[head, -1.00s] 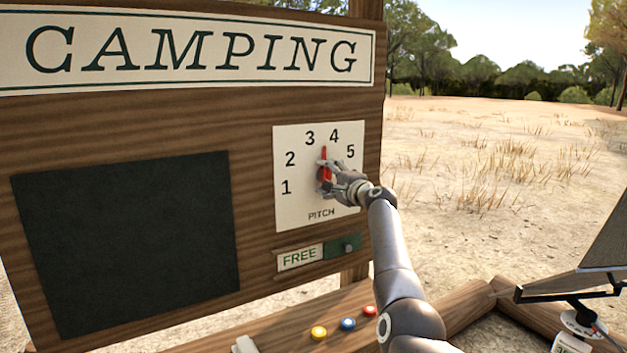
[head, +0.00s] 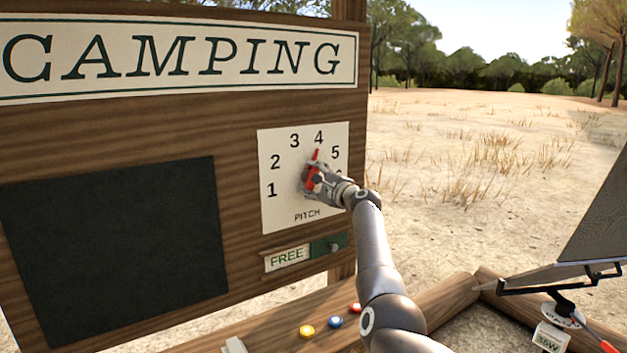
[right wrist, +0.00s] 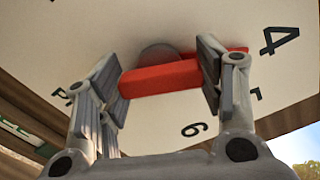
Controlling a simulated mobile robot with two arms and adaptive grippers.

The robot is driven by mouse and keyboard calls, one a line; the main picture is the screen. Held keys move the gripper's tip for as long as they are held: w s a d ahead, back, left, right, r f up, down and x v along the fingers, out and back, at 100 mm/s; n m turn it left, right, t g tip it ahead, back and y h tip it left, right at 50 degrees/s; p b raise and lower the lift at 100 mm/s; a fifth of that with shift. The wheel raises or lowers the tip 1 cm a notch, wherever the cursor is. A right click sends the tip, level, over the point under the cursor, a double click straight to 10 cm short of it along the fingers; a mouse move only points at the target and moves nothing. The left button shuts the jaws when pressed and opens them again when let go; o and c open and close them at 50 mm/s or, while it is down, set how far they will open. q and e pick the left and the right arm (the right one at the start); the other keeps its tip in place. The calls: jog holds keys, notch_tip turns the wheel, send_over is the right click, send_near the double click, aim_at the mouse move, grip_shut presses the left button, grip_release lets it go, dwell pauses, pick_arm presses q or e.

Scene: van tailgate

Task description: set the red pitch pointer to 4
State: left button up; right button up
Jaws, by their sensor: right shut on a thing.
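The red pitch pointer (head: 315,158) is on the white dial plate (head: 274,213), with its tip directed at the 4. My right gripper (head: 312,178) is at the dial with its fingers on either side of the pointer. In the right wrist view the right gripper (right wrist: 160,85) is shut on the red pointer (right wrist: 165,78), one finger near each end part of the bar. The 4 (right wrist: 279,40) lies just beyond the pointer's tip there. The 6 is mostly hidden behind my gripper in the head view. My left gripper is not in view.
The dial is on a wooden CAMPING board (head: 240,200) with a dark panel (head: 115,250) and a FREE sign (head: 287,257) under the dial. Yellow (head: 307,331), blue (head: 335,322) and red magnets or discs lie on the ledge below. A dark panel stands at right.

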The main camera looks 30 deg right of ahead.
jog(key=o, duration=1.5)
jog(key=shift+c, duration=0.2)
jog(key=shift+s, duration=0.1)
jog(key=s, duration=1.1)
jog(key=shift+s+d, duration=0.2)
jog(key=shift+s, duration=0.2)
